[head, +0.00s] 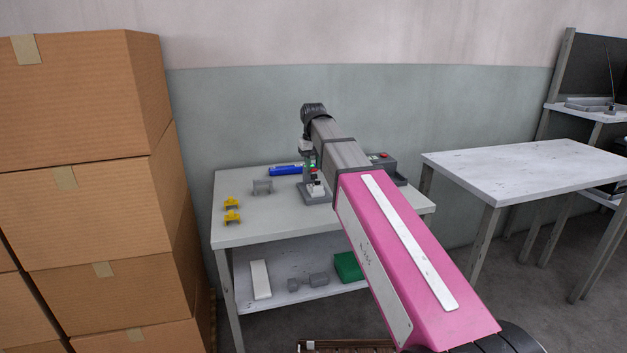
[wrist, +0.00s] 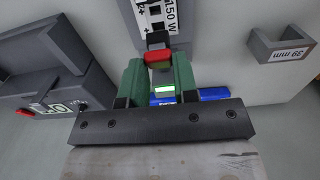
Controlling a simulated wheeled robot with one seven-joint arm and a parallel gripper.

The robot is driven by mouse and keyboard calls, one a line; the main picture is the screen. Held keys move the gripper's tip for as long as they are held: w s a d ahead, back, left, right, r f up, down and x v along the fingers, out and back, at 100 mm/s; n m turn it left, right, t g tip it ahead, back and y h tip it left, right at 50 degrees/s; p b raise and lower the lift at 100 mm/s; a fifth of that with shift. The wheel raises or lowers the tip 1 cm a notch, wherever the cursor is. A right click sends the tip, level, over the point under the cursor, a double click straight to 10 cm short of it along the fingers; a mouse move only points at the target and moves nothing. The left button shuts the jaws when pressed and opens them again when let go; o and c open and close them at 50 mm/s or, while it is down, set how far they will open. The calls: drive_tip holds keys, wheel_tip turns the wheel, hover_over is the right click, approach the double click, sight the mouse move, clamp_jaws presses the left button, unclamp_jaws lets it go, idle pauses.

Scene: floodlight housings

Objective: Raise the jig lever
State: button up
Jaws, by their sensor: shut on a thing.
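The jig (head: 318,192) stands on the white table below the end of my arm, a grey fixture with a white part on it. In the wrist view, the lever's red handle (wrist: 158,56) shows between the green fingertips of my gripper (wrist: 157,74). My gripper is shut on this handle. A white plate marked 150 W (wrist: 165,14) lies just beyond it. In the head view, my gripper (head: 311,160) is small, above the jig and partly hidden by my arm. The lever's exact angle cannot be told.
A blue object (head: 286,170), a grey bracket (head: 262,187) and yellow parts (head: 231,203) lie left of the jig. A grey box with a red button (head: 382,162) stands to its right. Stacked cartons (head: 95,200) stand at left; another white table (head: 520,170) is at right.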

drive_tip(key=shift+w+r, duration=0.1)
drive_tip(key=shift+w, duration=0.05)
drive_tip(key=shift+w+a+r, duration=0.15)
drive_tip(key=shift+w+r, duration=0.1)
drive_tip(key=shift+w, duration=0.1)
idle(0.5)
drive_tip(key=shift+w+a+r, duration=0.15)
drive_tip(key=shift+w+r, duration=0.1)
drive_tip(key=shift+w, duration=0.2)
drive_tip(key=shift+w+a+r, duration=0.1)
drive_tip(key=shift+w+a, duration=0.05)
drive_tip(key=shift+w, duration=0.35)
idle(0.4)
